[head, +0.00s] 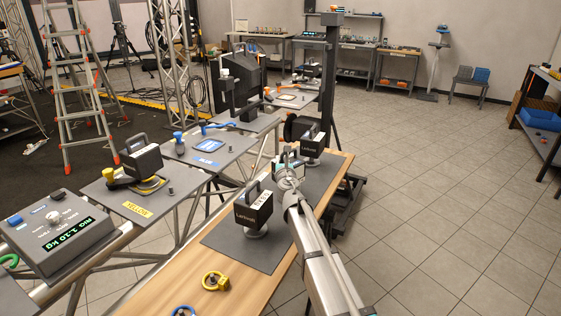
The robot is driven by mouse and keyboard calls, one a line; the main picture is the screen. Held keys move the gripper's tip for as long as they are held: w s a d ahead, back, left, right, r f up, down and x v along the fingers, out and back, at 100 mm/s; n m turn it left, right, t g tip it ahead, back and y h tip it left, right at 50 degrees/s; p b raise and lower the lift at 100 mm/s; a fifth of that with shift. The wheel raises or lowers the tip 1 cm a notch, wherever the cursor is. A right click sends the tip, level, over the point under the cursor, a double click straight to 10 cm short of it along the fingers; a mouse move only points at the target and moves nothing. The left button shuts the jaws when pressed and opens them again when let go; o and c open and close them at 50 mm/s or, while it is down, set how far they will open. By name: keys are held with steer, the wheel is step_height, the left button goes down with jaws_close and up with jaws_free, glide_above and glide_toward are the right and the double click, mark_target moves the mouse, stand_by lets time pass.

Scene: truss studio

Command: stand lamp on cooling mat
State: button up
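A black box-shaped lamp (253,211) with a top handle and a white label stands upright on a round pale base. It is on the dark grey mat (225,243), which lies on a wooden bench and looks like the cooling mat. A second similar black lamp (313,139) stands near the mat's far end. My gripper (289,162) is over the mat, between these two lamps in the picture. A pale teal patch and a dark handle-like shape show around it. My wrist hides the fingertips, so I cannot tell whether they hold anything.
A yellow ring-shaped part (215,281) and a blue one (183,311) lie on the wooden bench (150,298). A dark post (328,85) rises behind. Tiled floor is clear at right.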

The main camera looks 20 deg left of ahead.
steer(key=shift+o, duration=1.4)
steer(key=v, duration=1.2)
steer(key=shift+d, duration=0.1)
